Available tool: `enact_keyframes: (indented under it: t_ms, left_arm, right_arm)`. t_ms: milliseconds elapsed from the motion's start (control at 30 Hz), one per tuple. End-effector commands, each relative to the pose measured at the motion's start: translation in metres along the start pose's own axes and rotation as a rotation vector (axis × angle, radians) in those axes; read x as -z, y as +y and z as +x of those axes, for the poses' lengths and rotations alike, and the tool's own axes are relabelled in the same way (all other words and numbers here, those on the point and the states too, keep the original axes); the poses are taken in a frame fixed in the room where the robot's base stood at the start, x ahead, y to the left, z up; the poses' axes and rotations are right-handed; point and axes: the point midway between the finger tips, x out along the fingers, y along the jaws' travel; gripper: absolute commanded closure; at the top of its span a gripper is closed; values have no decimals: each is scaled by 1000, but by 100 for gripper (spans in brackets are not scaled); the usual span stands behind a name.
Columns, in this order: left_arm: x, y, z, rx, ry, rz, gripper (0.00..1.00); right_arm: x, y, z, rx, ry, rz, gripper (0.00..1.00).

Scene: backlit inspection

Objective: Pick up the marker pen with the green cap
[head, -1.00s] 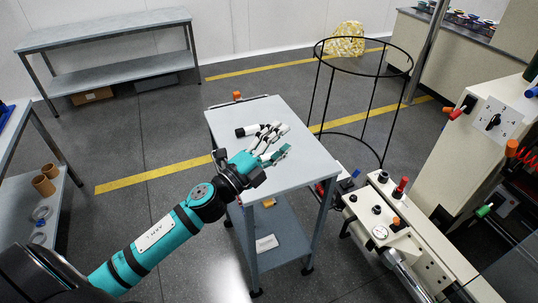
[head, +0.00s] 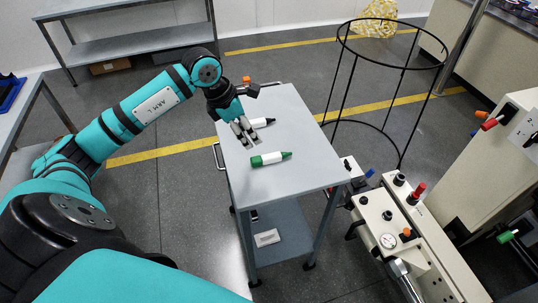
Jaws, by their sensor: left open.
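The marker pen with the green cap (head: 271,159) lies on the grey cart top (head: 305,172). It has a white barrel and green at both ends. My left gripper (head: 246,138) is open and empty, its fingers pointing down over the cart top just behind and left of this pen, apart from it in the picture. A second marker with black ends (head: 258,122) lies farther back, partly hidden by the gripper fingers. My right gripper is not in view.
The cart's front and right top are clear. A black wire hoop frame (head: 342,85) stands behind right. A cream machine (head: 405,215) with knobs and a gauge stands close to the cart's right side. A grey workbench (head: 130,45) is at the back left.

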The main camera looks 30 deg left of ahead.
Motion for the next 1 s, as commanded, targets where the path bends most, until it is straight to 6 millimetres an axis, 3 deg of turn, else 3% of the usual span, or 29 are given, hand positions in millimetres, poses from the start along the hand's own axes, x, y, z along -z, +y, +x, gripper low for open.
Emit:
enact_keyframes:
  t_ms: [300, 567, 800, 1000]
  left_arm:
    - [-2, -1, 60, 5, -2, -2, 47]
    - [-3, -1, 78, 5, -3, -3, 47]
    - [-5, -2, 114, 5, -3, -3, 47]
    - [-4, -1, 124, 2, -2, 0, 47]
  right_arm:
    - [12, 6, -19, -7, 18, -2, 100]
    - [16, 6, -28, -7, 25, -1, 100]
    - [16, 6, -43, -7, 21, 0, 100]
    - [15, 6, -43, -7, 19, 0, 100]
